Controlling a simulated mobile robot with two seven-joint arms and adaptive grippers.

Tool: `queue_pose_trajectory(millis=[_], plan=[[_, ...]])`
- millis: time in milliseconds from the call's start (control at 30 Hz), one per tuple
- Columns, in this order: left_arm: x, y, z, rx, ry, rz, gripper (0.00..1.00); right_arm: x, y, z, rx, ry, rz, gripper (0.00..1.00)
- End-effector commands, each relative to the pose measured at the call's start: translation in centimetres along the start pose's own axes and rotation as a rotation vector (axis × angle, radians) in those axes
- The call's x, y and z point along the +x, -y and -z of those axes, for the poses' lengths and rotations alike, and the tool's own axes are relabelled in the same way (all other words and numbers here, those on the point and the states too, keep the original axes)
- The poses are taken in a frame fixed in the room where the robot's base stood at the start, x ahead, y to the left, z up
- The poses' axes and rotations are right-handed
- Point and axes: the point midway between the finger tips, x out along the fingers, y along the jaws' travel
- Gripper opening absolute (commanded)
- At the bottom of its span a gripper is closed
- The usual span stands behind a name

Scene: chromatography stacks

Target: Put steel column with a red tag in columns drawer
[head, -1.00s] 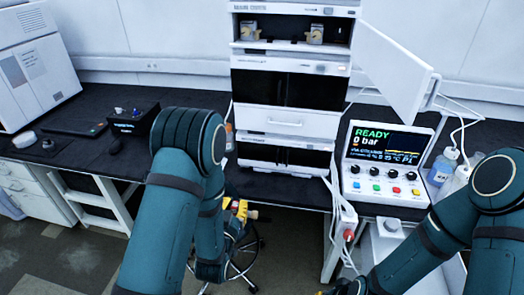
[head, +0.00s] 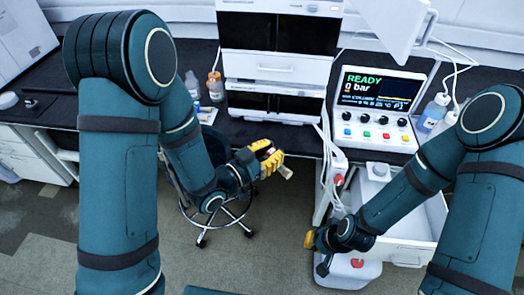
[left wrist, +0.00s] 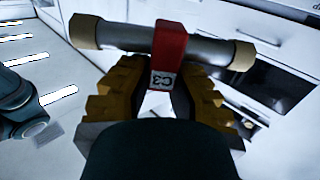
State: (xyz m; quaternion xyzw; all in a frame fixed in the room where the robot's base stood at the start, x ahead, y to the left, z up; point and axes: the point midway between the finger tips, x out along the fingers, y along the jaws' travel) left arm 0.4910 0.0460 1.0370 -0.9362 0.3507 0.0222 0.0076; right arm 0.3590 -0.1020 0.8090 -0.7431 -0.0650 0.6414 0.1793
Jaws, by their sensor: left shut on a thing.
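The steel column (left wrist: 140,40) is a grey metal tube with tan end caps and a red tag (left wrist: 169,50) around its middle. My left gripper (left wrist: 163,85) is shut on it at the tag, and the tube lies across the yellow fingers. In the head view my left gripper (head: 268,160) holds the column (head: 286,172) in front of the bench, above a stool; the fingers hide most of it. A white drawer (head: 408,252) stands open below the bench at the right. My right gripper (head: 312,240) is left of this drawer; its finger opening is unclear.
The instrument stack (head: 275,68) stands on the black bench, with a control panel (head: 377,104) reading READY, 0 bar to its right. White cables (head: 327,150) hang over the bench edge. A wheeled stool (head: 222,215) is below the left gripper. Bottles (head: 434,112) stand at the right.

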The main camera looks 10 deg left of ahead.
Motion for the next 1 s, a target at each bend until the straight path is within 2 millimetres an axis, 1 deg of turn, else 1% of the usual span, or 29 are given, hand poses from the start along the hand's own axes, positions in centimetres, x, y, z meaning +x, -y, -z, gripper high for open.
queue_pose_trajectory(millis=[167,400,600,767,1000], plan=[[1.4,0.3,-1.4,0.007,0.002,-0.096,0.00,0.0,0.0,0.0,0.000,0.000,0.000,0.00],[4.0,0.5,-3.8,0.015,0.001,-0.278,0.00,0.0,0.0,0.0,0.000,0.000,0.000,0.00],[5.2,0.5,-4.8,0.018,0.001,-0.363,0.00,0.0,0.0,0.0,0.000,0.000,0.000,0.00],[5.5,0.5,-4.7,0.017,-0.001,-0.358,0.00,0.0,0.0,0.0,0.000,0.000,0.000,0.00],[5.8,0.4,-3.0,0.008,-0.001,-0.201,0.00,0.0,0.0,0.0,0.000,0.000,0.000,0.00]])
